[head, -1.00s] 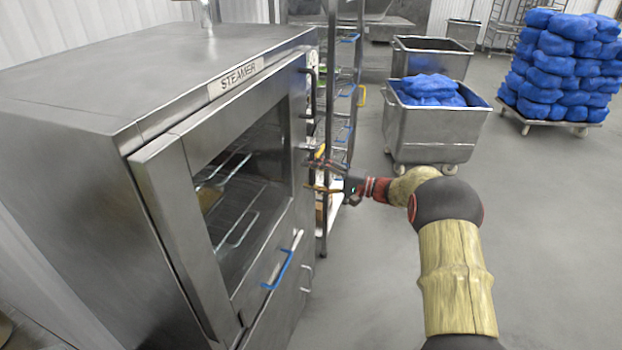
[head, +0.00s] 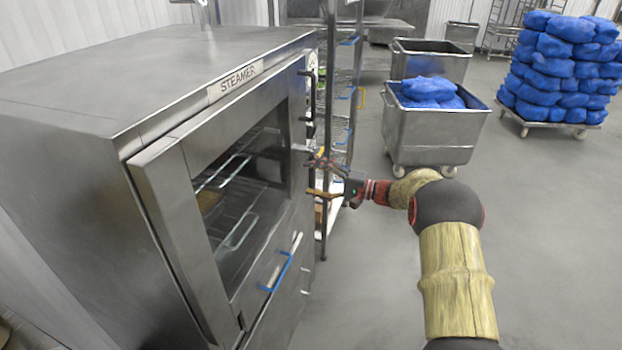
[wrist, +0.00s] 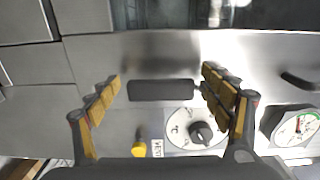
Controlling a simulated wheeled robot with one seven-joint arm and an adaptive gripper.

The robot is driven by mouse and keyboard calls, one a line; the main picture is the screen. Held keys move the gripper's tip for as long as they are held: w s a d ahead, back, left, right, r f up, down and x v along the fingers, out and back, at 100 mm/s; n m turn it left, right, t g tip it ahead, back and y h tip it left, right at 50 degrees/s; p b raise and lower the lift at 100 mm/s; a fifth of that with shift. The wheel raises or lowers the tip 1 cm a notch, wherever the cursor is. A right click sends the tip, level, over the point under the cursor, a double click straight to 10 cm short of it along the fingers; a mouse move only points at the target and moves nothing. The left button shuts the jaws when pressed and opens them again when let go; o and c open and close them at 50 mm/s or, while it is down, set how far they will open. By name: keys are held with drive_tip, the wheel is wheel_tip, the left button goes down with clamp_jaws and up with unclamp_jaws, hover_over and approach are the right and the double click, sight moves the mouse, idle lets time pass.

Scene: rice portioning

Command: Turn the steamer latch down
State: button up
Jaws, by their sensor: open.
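The steamer (head: 90,85) stands at the left in the head view, its windowed door (head: 165,200) looking shut. The latch (wrist: 160,90) looks like a dark bar in the middle of the wrist view, its length running from one finger towards the other. My gripper (head: 314,174) is at the steamer's front, beside the door's far edge, with one finger above the other. Its fingers are open on either side of the dark bar, and I see no clear contact. In the head view my fingers and the door edge make the latch hard to make out.
A round dial (wrist: 198,130), a yellow knob (wrist: 139,145) and a gauge (wrist: 297,128) sit near the latch. A wire rack (head: 345,95) stands just behind my gripper.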

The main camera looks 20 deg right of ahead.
drive_tip(key=v, duration=1.1)
drive_tip(key=shift+s+d, duration=0.2)
drive_tip(key=shift+d, duration=0.1)
